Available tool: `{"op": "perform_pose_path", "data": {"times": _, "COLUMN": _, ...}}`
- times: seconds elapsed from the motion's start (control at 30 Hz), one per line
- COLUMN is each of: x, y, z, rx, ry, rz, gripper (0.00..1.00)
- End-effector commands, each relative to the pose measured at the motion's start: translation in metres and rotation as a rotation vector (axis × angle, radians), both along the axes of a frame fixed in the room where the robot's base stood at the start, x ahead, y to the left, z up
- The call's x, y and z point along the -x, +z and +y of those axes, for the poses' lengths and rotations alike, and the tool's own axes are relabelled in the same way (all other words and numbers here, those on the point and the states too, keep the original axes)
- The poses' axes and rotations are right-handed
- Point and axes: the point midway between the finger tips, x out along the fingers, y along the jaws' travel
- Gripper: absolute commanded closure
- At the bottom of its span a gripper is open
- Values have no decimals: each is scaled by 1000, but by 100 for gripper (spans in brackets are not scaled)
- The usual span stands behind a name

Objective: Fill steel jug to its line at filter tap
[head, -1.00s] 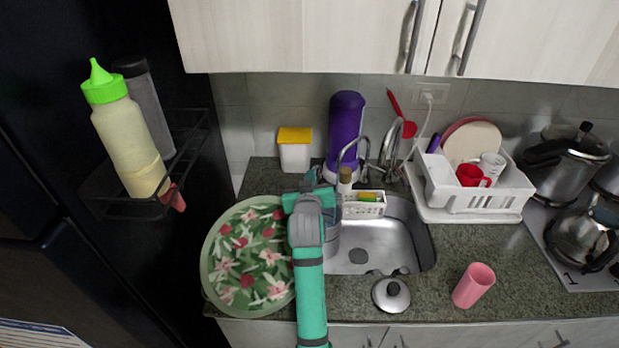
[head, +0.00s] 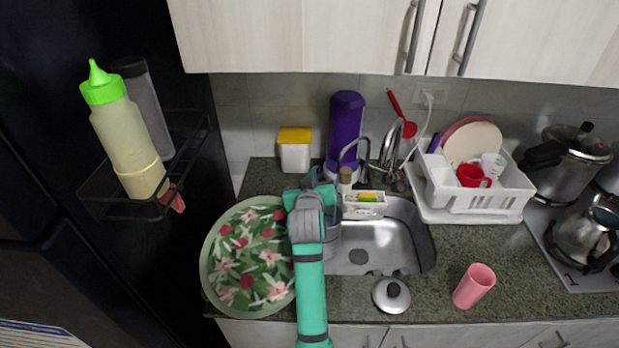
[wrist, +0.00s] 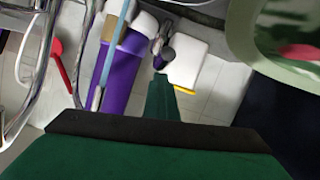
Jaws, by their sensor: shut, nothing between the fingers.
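The purple water filter (head: 345,132) stands on a white base against the back wall. A thin curved filter tap (head: 352,152) rises beside it, behind the sink. A steel vessel that looks like the jug (head: 333,243) is at the sink's left end, mostly hidden by my arm; its line and water level cannot be seen. My gripper (head: 316,178) is shut and empty, in front of the filter base. In the wrist view my gripper (wrist: 163,85) points toward the wall, with the purple filter (wrist: 120,70) to its left.
A floral plate (head: 248,258) lies left of my arm. A steel lid (head: 391,295) and pink cup (head: 474,286) are on the front counter. A white caddy (head: 363,211) is at the sink's back edge. The dish rack (head: 480,203) stands right; a yellow-lidded container (head: 295,152) stands left.

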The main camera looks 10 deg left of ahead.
Motion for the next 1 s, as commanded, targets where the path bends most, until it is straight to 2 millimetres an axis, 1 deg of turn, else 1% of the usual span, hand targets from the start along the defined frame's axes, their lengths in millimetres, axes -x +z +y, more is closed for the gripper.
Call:
{"op": "perform_pose_path", "data": {"times": 0.03, "x": -1, "y": 8, "z": -2, "rx": 0, "ry": -6, "rz": -3, "gripper": 100}}
{"op": "perform_pose_path", "data": {"times": 0.2, "x": -2, "y": 33, "z": 11, "rx": -2, "ry": 8, "rz": -20, "gripper": 100}}
{"op": "perform_pose_path", "data": {"times": 0.23, "x": 4, "y": 29, "z": 11, "rx": -2, "ry": 9, "rz": -16, "gripper": 100}}
{"op": "perform_pose_path", "data": {"times": 0.7, "x": 79, "y": 19, "z": 9, "rx": -3, "ry": 14, "rz": -22, "gripper": 100}}
{"op": "perform_pose_path", "data": {"times": 0.83, "x": 91, "y": 18, "z": 8, "rx": -3, "ry": 14, "rz": -23, "gripper": 100}}
{"op": "perform_pose_path", "data": {"times": 1.0, "x": 96, "y": 18, "z": 7, "rx": -3, "ry": 14, "rz": -25, "gripper": 100}}
